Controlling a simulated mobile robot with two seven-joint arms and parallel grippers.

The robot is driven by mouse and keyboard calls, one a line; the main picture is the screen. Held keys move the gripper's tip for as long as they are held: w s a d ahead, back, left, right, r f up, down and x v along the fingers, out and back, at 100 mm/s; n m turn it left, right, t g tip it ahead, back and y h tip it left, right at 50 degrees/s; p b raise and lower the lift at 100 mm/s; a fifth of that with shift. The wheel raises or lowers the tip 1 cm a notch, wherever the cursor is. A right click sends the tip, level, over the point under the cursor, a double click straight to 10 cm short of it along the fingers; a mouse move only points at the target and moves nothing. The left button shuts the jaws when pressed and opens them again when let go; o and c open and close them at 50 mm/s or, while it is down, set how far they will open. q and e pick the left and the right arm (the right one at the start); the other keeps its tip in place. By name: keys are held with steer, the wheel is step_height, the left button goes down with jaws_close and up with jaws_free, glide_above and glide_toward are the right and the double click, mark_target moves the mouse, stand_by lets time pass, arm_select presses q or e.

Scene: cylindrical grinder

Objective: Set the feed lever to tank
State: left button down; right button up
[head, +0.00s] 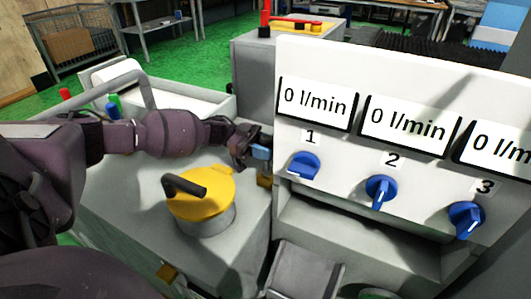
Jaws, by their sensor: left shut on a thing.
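My left gripper (249,148) reaches in from the left, just left of the panel with the flow displays. It is shut on a small blue lever (262,153), which looks like the feed lever. A small brass-yellow part (265,180) shows just below it. My fingers hide part of the lever, and its position markings cannot be made out. My right gripper is not in view.
The white panel (330,62) carries displays reading 0 l/min and blue knobs, knob 1 (304,165), knob 2 (381,190) and knob 3 (466,219). A yellow lid (205,203) with a dark handle sits on the tank below my left forearm.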

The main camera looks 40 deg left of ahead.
arm_select(q)
steer(key=shift+w+a+n, duration=0.1)
steer(key=shift+w+n, duration=0.4)
steer(key=shift+n, duration=0.1)
steer(key=c, duration=0.8)
jaws_free()
steer(key=shift+a, duration=0.1)
steer(key=b+v, duration=0.1)
steer(key=v, duration=0.9)
steer(key=shift+a, duration=0.35)
